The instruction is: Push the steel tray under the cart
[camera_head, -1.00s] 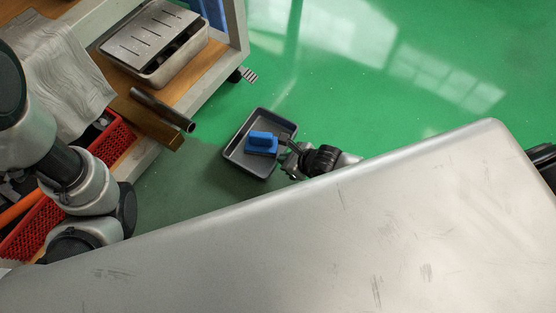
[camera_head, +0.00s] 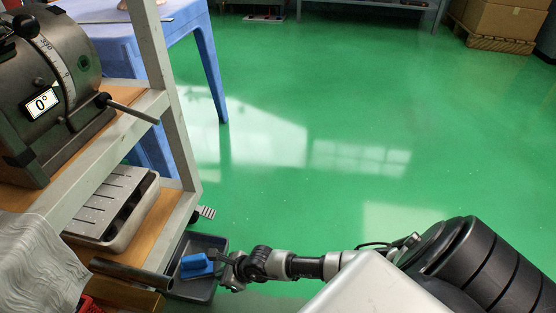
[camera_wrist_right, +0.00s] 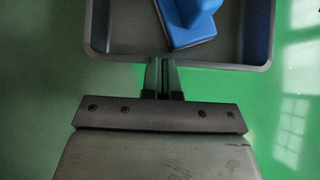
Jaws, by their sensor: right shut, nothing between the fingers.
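The steel tray (camera_head: 206,246) is a dark grey, shallow pan on the green floor at the cart's lower right edge. Its left side is partly hidden behind the cart's lower shelf, so how far under it lies cannot be told. A blue object (camera_head: 196,265) with a raised handle lies in it. My right gripper (camera_head: 226,261) is at the tray's right side. In the right wrist view, its shut, empty fingers (camera_wrist_right: 163,76) are at the tray's near rim (camera_wrist_right: 130,58), apparently touching it. The cart (camera_head: 182,150) stands at the left. My left gripper is out of view.
On the cart are a dividing head (camera_head: 45,95), a slotted metal box (camera_head: 115,205), a grey cloth (camera_head: 38,265) and a pipe (camera_head: 130,273) sticking out near the tray. A caster (camera_head: 204,212) stands by the cart's post. A blue table (camera_head: 205,60) is behind.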

